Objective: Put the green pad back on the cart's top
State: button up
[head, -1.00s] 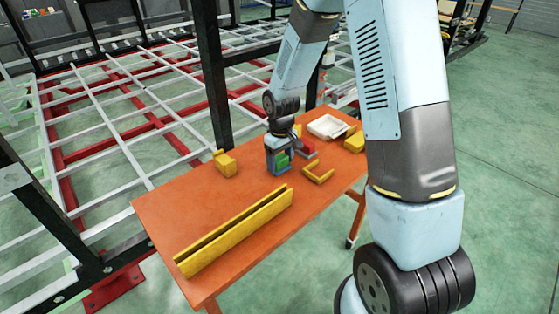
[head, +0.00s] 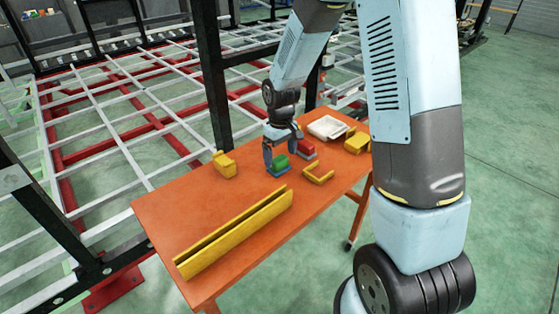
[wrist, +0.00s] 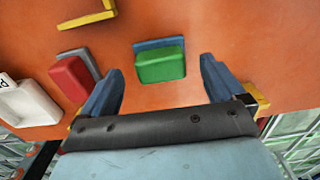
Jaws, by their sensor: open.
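The green pad (head: 281,161) rests on a blue piece (head: 277,172) on the orange cart top (head: 190,205). In the wrist view the green pad (wrist: 160,65) lies between and slightly beyond the two blue fingertips, with the blue piece (wrist: 152,43) showing along its far edge. My gripper (head: 282,146) is open above the pad; the wrist view shows its fingers (wrist: 160,80) spread wide with nothing between them touching the pad.
A red block (head: 306,150) on a grey-blue piece and a white tray (head: 326,127) stand behind to the right. A yellow bracket (head: 318,175), yellow blocks (head: 224,165) (head: 356,143) and a long yellow channel (head: 235,232) lie around. The left part of the top is clear.

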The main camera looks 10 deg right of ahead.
aim_at(281, 160)
notch_tip(281, 160, up, 9)
jog(key=s+d+r+m+t, duration=0.1)
jog(key=s+d+r+m, duration=0.1)
jog(key=s+d+r, duration=0.4)
jog(key=s+d+r+m+t, duration=0.15)
jog(key=s+r, duration=0.25)
jog(key=r, duration=0.4)
jog(key=s+d+r+m+t, duration=0.1)
jog(key=s+d+r, duration=0.1)
jog(key=s, duration=0.5)
jog(key=s+d+r+m+t, duration=0.2)
jog(key=s+d+r, duration=0.1)
jog(key=s, duration=0.5)
jog(key=shift+r, duration=0.8)
jog(key=shift+s, duration=0.1)
